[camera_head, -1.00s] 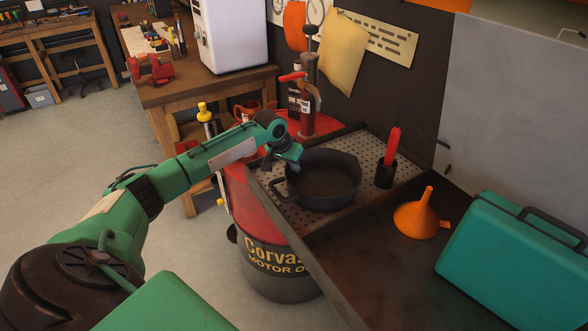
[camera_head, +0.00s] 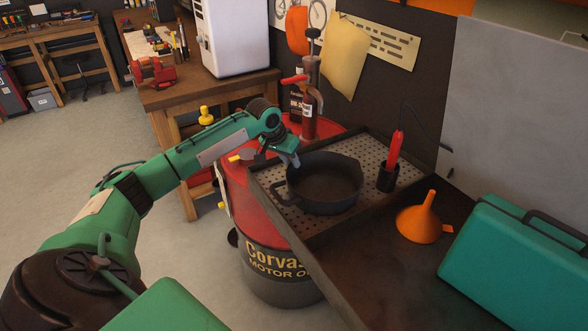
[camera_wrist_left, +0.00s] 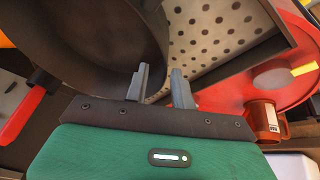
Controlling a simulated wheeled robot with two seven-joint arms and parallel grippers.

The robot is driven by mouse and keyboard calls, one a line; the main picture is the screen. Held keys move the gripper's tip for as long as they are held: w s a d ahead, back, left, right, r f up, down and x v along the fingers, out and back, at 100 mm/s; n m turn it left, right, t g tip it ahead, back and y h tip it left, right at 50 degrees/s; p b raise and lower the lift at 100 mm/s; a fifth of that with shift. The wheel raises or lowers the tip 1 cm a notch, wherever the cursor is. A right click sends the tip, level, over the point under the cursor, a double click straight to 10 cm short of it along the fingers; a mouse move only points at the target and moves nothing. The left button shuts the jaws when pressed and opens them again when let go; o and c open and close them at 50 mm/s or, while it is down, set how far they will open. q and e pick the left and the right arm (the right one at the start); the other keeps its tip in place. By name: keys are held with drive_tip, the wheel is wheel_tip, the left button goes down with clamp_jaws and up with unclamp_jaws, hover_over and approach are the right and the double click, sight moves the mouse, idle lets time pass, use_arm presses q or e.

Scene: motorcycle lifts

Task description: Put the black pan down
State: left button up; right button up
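The black pan (camera_head: 322,184) sits on the perforated panel of the dark tray (camera_head: 262,178), with its loop handle toward the left. It looks level. My left gripper (camera_head: 293,158) is at the pan's upper-left rim. In the left wrist view, the pan (camera_wrist_left: 95,40) fills the upper left. There the two grey fingers of my left gripper (camera_wrist_left: 160,88) stand apart, with the pan's edge near or between them. I cannot tell whether either finger touches the pan. My right gripper is in neither view.
A black cup (camera_head: 387,179) with a red-handled tool stands right of the pan. An orange funnel (camera_head: 422,219) and a teal case (camera_head: 510,258) are farther right. A red drum (camera_head: 255,215) stands left of the tray.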

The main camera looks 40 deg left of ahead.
use_arm(q)
drive_tip(key=b+v, duration=0.1)
drive_tip(key=v, duration=0.6)
idle(0.4)
